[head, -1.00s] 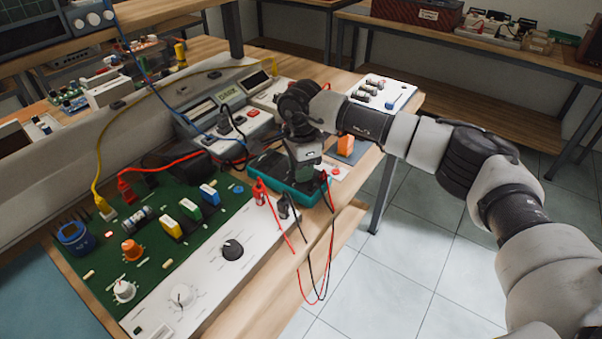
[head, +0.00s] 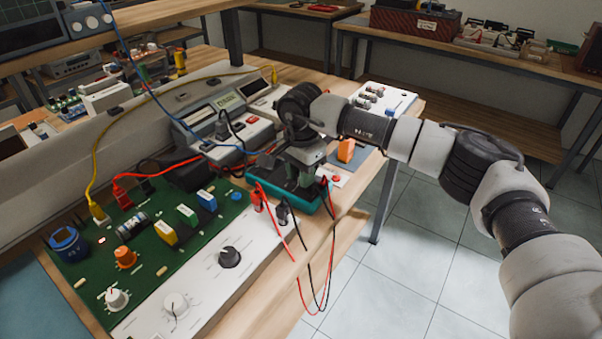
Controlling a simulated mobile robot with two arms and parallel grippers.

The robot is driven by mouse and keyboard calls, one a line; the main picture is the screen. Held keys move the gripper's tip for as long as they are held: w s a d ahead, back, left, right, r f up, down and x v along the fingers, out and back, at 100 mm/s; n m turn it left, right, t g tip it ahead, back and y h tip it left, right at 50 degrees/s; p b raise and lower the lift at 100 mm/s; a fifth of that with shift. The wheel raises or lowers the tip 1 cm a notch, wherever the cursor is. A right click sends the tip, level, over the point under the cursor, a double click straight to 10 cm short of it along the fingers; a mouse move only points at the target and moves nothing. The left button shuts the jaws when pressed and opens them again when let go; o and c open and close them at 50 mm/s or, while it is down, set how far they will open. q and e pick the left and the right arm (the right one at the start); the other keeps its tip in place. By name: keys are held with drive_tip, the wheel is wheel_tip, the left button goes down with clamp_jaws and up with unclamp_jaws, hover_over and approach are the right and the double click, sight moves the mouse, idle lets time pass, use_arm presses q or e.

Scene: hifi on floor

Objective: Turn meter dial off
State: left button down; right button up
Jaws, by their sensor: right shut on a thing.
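The meter (head: 297,197) is a teal-cased unit lying on the wooden bench, near the right end of the green and white board. My left gripper is out of view.
The circuit board (head: 155,240) carries knobs and coloured blocks left of the meter. Grey bench instruments (head: 215,120) stand behind it. Red and black leads (head: 325,260) hang over the bench's front edge. An orange block (head: 346,150) sits to the right.

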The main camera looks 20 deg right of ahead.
drive_tip(key=o, duration=0.9)
drive_tip(key=shift+a, duration=0.1)
drive_tip(key=shift+o, duration=0.2)
drive_tip(key=shift+r, duration=0.1)
wheel_tip(320, 180, up, 11)
drive_tip(key=shift+f, duration=0.25)
